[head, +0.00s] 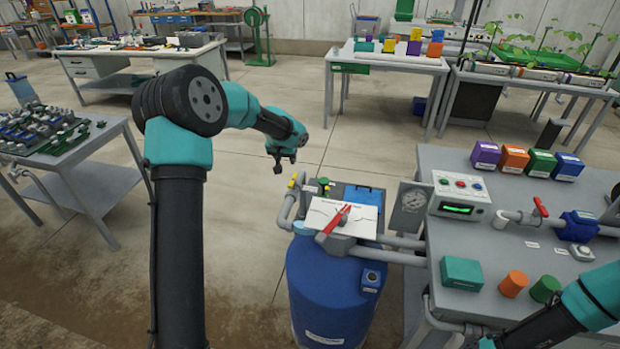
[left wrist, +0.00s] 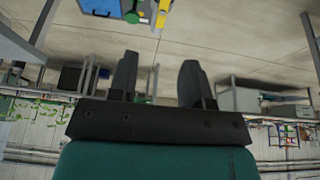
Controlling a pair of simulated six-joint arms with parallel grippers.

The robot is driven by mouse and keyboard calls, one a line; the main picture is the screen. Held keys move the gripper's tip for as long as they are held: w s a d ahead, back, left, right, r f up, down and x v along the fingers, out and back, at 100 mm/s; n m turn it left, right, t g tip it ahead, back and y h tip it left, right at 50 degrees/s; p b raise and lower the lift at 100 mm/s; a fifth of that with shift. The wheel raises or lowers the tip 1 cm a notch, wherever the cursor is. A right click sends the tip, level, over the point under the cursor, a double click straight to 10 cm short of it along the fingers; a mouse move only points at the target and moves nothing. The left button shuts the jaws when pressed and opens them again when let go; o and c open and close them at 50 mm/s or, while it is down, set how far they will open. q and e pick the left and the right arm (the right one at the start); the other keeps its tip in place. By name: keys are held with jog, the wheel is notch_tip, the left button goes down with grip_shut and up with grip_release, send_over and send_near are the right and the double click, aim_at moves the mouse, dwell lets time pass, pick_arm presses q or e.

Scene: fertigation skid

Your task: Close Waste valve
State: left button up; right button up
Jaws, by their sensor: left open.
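A small yellow valve handle (head: 292,181) sits on the grey pipe at the left of the blue tank (head: 335,290). A yellow part also shows at the top edge of the left wrist view (left wrist: 161,13). A red lever (head: 333,222) lies across the white panel on the tank top. Another red valve handle (head: 541,206) stands on the pipe over the right bench. I cannot read which label says Waste. My left gripper (head: 281,163) is open and empty, above and behind the tank, apart from the valves; its spread fingers show in the left wrist view (left wrist: 160,82).
The grey bench (head: 435,160) holds several coloured boxes and caps. My right arm (head: 598,298) reaches over its front corner. Floor left of the tank is clear.

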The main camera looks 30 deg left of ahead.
aim_at(293, 179)
pick_arm(q)
jog(key=shift+w+a+r, duration=0.25)
jog(key=shift+a+r, duration=0.05)
jog(key=shift+r, duration=0.35)
jog(key=shift+f, duration=0.1)
jog(key=x, duration=1.7)
jog(key=shift+a+f, duration=0.1)
jog(key=shift+f, duration=0.05)
jog(key=shift+c, duration=0.4)
grip_shut()
